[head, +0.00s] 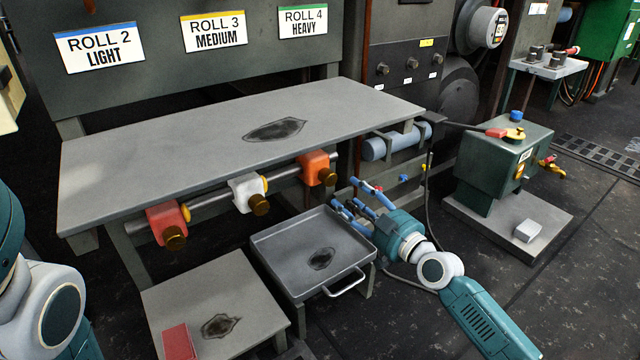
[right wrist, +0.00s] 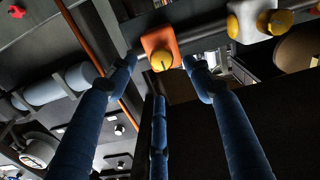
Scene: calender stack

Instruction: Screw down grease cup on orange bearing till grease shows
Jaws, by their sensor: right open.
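The orange bearing (head: 314,163) sits on the shaft under the long grey table, rightmost of three bearings. Its brass grease cup (head: 327,177) faces front and down. My right gripper (head: 346,193) is open and empty, just right of and below the cup. In the right wrist view the orange bearing (right wrist: 155,40) and its grease cup (right wrist: 161,62) appear between the spread blue fingertips (right wrist: 158,63), with no visible contact. I cannot see any grease on it. My left gripper is out of view; only part of my left arm shows at the left edge.
A white bearing (head: 244,190) and a red bearing (head: 163,220) with similar cups share the shaft. The long table (head: 200,150) overhangs them. A blue cylinder (head: 385,146) and hanging cable (head: 430,190) are close on the right.

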